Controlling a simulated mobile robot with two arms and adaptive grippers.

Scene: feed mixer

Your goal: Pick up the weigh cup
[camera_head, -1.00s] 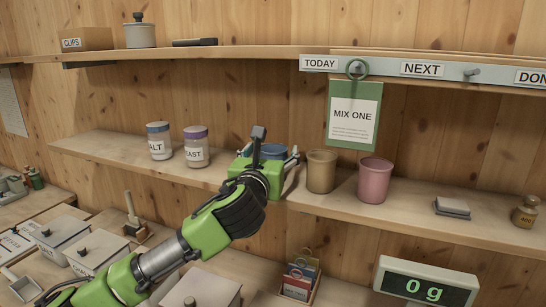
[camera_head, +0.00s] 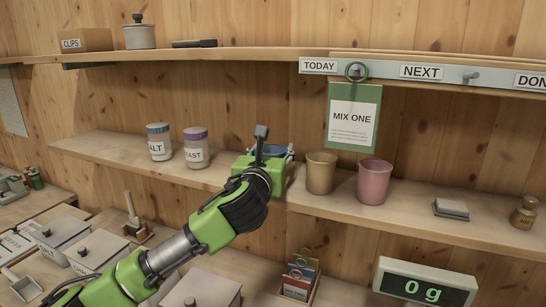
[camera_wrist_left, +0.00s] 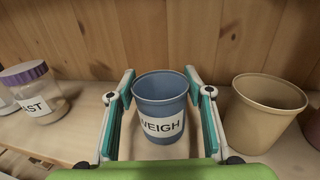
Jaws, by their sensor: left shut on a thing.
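The blue weigh cup (camera_wrist_left: 158,90) stands upright between the fingers of my left gripper (camera_wrist_left: 159,73), with its "WEIGH" label facing the wrist camera. The teal finger pads sit on either side of the cup, and the gripper is shut on it. In the head view the cup (camera_head: 273,150) shows only in part behind the green gripper body (camera_head: 266,172), at the middle shelf. Its base looks level with the shelf; I cannot tell whether it is clear of the wood. My right gripper is not in view.
A tan cup (camera_head: 320,174) stands close on the right, with a pink cup (camera_head: 374,182) beyond it. Salt (camera_head: 158,142) and yeast (camera_head: 196,147) jars stand to the left. The upper shelf (camera_head: 250,55) overhangs behind. A scale display (camera_head: 425,283) reads 0 g.

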